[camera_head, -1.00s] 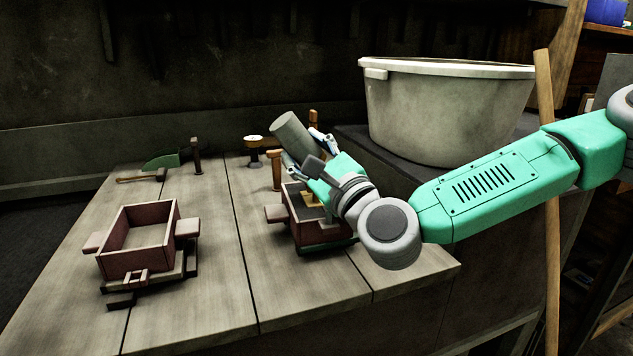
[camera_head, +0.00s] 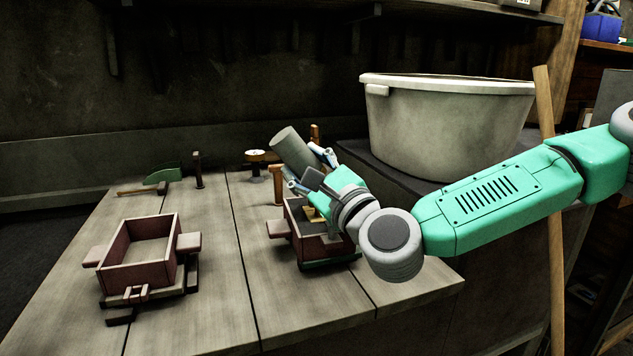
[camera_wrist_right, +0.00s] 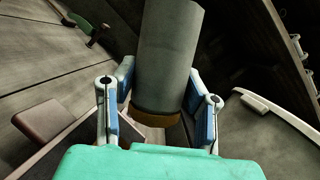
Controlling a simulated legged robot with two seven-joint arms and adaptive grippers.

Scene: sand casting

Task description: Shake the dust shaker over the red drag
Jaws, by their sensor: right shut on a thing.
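The dust shaker is a grey cylinder (camera_head: 291,147) with a brown end that shows in the wrist view (camera_wrist_right: 155,123). My right gripper (camera_head: 308,169) is shut on it and holds it tilted, its grey end up and to the left. In the wrist view its fingers (camera_wrist_right: 158,108) lie on both sides of the shaker. Below is a red open box (camera_head: 313,248), partly hidden by my gripper. A second red open box (camera_head: 138,277) stands apart at left. I cannot tell by shape which is the drag. My left gripper is not in view.
A large pale tub (camera_head: 448,125) stands right of the bench, behind my right arm. A wooden pole (camera_head: 553,250) leans beside it. The bench middle (camera_head: 225,250) is clear.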

